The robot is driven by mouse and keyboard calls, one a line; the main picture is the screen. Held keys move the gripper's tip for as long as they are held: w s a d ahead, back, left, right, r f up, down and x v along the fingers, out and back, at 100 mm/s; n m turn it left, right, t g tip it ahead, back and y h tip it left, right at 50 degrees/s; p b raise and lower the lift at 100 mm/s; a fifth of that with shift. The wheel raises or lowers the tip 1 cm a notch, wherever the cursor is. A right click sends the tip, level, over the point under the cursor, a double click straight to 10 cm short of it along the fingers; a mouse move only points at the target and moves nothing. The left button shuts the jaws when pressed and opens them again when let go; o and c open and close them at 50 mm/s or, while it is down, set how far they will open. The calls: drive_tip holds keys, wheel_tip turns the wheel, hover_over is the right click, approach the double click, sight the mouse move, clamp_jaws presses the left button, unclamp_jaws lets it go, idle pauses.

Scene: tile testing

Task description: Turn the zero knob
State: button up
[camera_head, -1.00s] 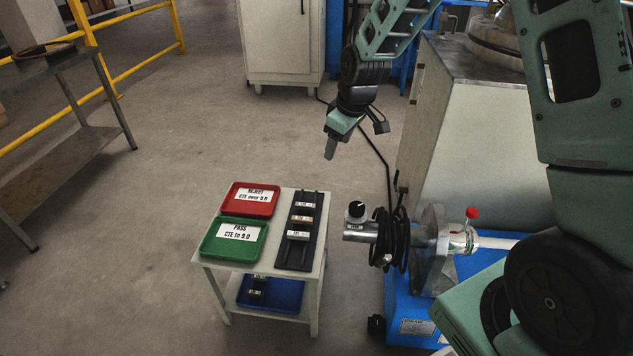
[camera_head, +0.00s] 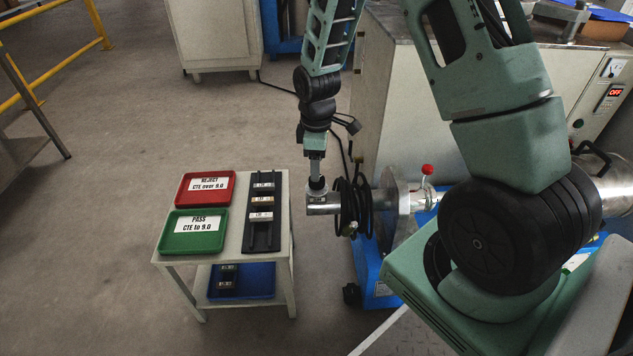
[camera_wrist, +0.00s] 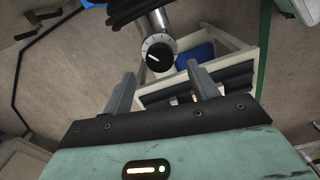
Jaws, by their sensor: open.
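The zero knob (camera_wrist: 158,57) is black with a white pointer line, set on a pale marked dial. It sits at the end of a metal tube (camera_wrist: 156,20), which shows in the head view (camera_head: 322,206) too. My gripper (camera_wrist: 160,72) is open and empty, and the knob appears between and just beyond its two fingertips. In the head view my gripper (camera_head: 316,172) points down right above the tube end, where the knob (camera_head: 317,188) is mostly hidden. I cannot tell whether the fingers touch it.
A black cable coil (camera_head: 353,206) hangs on the tube right beside the knob. A small white table (camera_head: 235,247) stands to the left with a red tray (camera_head: 190,196), a green tray (camera_head: 178,243) and a black rack (camera_head: 258,236). A red-topped lever (camera_head: 427,169) is to the right.

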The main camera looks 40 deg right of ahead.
drive_tip(key=shift+f+b, duration=0.7)
drive_tip(key=shift+f, duration=1.7)
drive_tip(key=c, duration=1)
